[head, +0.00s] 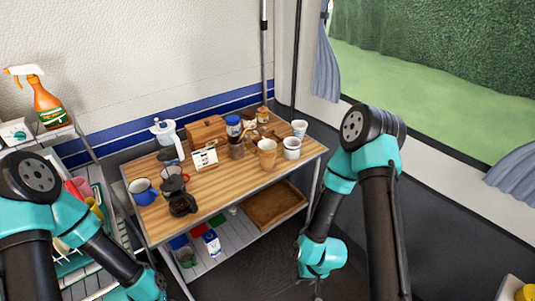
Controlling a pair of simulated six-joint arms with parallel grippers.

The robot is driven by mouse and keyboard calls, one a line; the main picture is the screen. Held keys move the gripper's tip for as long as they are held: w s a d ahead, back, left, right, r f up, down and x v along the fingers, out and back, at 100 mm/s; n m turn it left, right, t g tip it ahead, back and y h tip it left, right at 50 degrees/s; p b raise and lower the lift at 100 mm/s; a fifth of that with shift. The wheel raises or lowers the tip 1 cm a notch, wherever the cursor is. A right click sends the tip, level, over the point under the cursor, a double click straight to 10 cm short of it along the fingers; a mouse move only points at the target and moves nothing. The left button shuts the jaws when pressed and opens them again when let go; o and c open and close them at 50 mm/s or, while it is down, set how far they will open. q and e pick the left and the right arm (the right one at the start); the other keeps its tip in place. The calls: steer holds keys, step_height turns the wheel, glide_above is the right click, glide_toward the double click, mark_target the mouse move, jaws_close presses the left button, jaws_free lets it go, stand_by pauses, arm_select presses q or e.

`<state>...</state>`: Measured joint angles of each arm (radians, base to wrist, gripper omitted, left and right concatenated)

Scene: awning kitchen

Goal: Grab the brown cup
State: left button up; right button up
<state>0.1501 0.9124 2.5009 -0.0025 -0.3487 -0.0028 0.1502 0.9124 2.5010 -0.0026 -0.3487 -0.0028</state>
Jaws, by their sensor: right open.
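The brown cup (267,155) stands upright on the right part of the wooden table, near its front edge. It is tan-brown, and a white cup (291,149) stands close on its right. My right gripper (318,290) is at the bottom edge of the picture, low in front of the table and well apart from the cup. Only a small dark part of it shows below the teal wrist; it is open and nothing shows in it. My left arm comes in at the lower left, and its gripper is out of the picture.
The wooden table (225,180) also holds a blue mug (142,191), a dark coffee dripper stand, a small sign (204,158), a wooden box (206,130) and a blue-lidded jar (234,127). A lower shelf carries a wooden tray (273,205). A dish rack stands at left.

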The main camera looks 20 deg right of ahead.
arm_select(q)
steer(key=o, duration=1.1)
